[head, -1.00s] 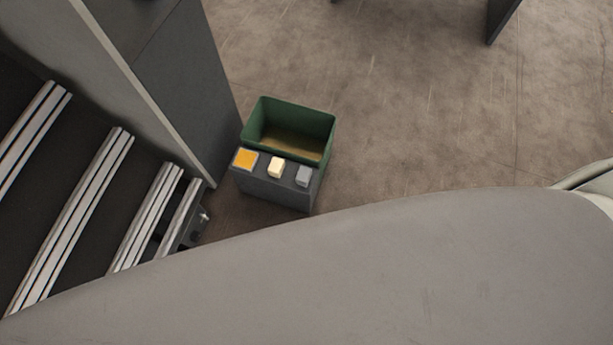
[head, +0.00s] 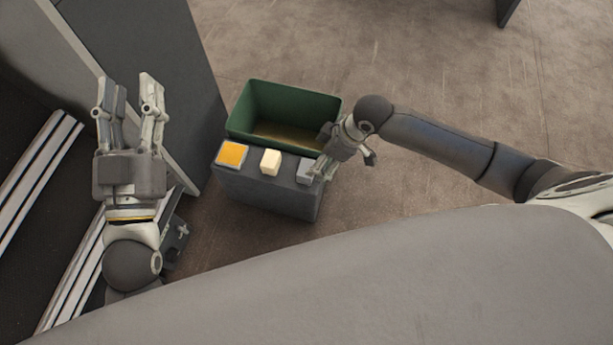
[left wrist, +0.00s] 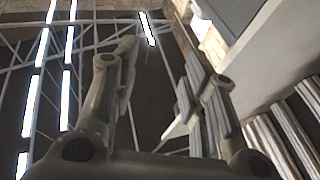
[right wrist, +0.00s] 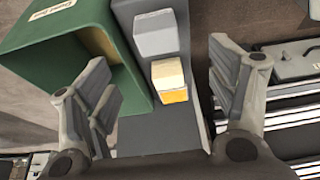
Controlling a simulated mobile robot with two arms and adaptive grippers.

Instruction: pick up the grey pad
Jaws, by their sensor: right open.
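The grey pad (head: 305,171) is a small block at the right end of a dark ledge (head: 262,191) on the front of a green bin. In the right wrist view the grey pad (right wrist: 156,35) lies ahead, between and beyond the finger tips. My right gripper (head: 335,160) is open and empty, close beside the ledge's right end in the head view. My left gripper (head: 128,86) is open and empty, away to the left.
A cream block (head: 270,161) and an orange-topped block (head: 232,154) share the ledge with the pad. The green bin (head: 290,100) stands behind. A tall grey panel (head: 160,70) and metal rails (head: 40,180) lie left. Floor to the right is open.

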